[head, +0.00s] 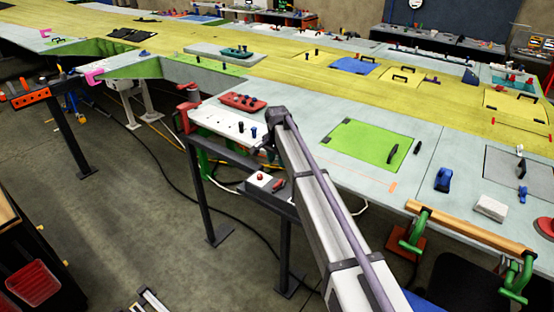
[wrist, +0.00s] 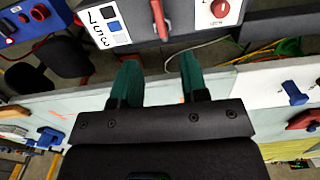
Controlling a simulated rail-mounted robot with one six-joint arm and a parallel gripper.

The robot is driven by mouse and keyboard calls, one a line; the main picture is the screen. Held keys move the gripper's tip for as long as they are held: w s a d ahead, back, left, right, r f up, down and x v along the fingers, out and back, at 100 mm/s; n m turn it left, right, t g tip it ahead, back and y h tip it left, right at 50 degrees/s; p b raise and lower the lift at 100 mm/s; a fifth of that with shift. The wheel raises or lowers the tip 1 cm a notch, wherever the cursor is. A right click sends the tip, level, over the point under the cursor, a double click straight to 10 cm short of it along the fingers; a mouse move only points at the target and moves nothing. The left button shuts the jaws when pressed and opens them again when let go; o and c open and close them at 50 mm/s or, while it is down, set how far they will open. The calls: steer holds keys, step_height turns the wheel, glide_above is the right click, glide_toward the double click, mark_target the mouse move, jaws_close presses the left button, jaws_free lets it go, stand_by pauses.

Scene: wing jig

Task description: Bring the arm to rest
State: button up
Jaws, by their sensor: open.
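My gripper (wrist: 160,68) shows in the wrist view with its two teal fingers spread apart. Nothing is between the fingers; the pale wing panel (wrist: 155,92) and its edge show through the gap. Whether the fingertips are near that edge or well above it I cannot tell. In the head view my arm reaches up from the bottom right to a dark joint near the wing's front edge. My gripper cannot be made out in that view.
A white box with a red button (head: 261,180) sits on a shelf below the wing edge. Also near are a red tray (head: 243,102), a green panel (head: 368,146) with black handles, and a wooden bar (head: 470,227) in green clamps. Open floor (head: 150,220) lies to the left.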

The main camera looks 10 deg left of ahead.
steer(key=shift+f, duration=0.1)
steer(key=s+d+f+n+b, duration=0.2)
steer(key=s+d+f+b, duration=0.1)
steer(key=s+d, duration=0.6)
steer(key=s+d+f+n+b, duration=0.2)
steer(key=s+d, duration=0.7)
steer(key=s, duration=0.6)
steer(key=s+d+f+n+b, duration=0.2)
steer(key=s+d+f+b, duration=0.2)
steer(key=s+d, duration=0.4)
steer(key=s+b, duration=0.1)
steer(key=s, duration=0.3)
steer(key=shift+s+d+f, duration=0.25)
steer(key=shift+d, duration=0.15)
